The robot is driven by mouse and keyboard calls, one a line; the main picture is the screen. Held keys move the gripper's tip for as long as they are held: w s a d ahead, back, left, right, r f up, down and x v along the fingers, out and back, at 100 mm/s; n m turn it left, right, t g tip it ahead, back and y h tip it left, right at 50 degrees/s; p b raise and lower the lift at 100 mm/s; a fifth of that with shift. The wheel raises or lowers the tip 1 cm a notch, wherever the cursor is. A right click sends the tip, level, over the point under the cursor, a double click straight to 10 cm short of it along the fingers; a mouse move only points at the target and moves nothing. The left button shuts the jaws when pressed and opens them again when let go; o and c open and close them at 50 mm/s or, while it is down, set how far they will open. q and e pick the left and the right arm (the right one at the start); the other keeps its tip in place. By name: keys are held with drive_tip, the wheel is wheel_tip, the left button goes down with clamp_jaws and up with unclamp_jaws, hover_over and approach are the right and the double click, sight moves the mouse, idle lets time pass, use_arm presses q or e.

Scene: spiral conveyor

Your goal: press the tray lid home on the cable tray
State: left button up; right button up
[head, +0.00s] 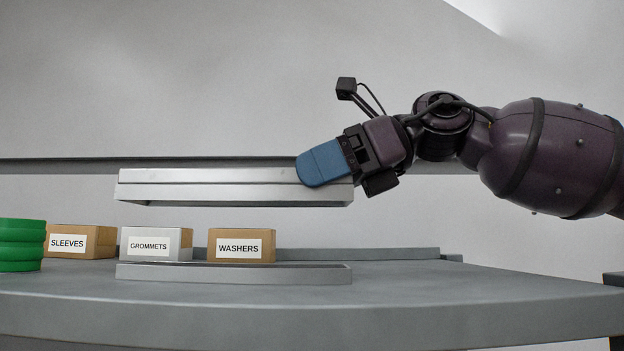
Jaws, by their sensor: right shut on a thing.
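The tray lid (210,190), a long pale metal piece, is held level in the air in the head view. My right gripper (322,164), with blue fingers, is shut on the lid near its right end. The cable tray (235,274), a low grey metal channel, lies on the grey table below. The lid is above the tray, with a clear gap between them, and their ends roughly line up in this view. The inside of the tray is hidden at this low angle. My left gripper is not in view.
Behind the tray stand boxes labelled SLEEVES (82,242), GROMMETS (156,244) and WASHERS (241,246). A stack of green rings (21,246) is at the far left. The grey table (450,294) is clear to the right of the tray.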

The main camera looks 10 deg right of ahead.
drive_tip(key=shift+s+r, duration=0.15)
drive_tip(key=shift+s, duration=0.25)
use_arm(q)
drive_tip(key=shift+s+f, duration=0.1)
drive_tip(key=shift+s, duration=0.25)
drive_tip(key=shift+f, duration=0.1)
use_arm(e)
drive_tip(key=shift+w, duration=0.15)
drive_tip(key=shift+d+b, duration=0.1)
drive_tip(key=shift+b, duration=0.2)
drive_tip(key=shift+f+b, duration=0.4)
drive_tip(key=shift+f, duration=0.1)
wheel_tip(320, 180, down, 2)
drive_tip(key=shift+f+b, duration=0.1)
drive_tip(key=shift+b, duration=0.75)
drive_tip(key=shift+f+b, duration=1.1)
drive_tip(key=shift+f, duration=0.25)
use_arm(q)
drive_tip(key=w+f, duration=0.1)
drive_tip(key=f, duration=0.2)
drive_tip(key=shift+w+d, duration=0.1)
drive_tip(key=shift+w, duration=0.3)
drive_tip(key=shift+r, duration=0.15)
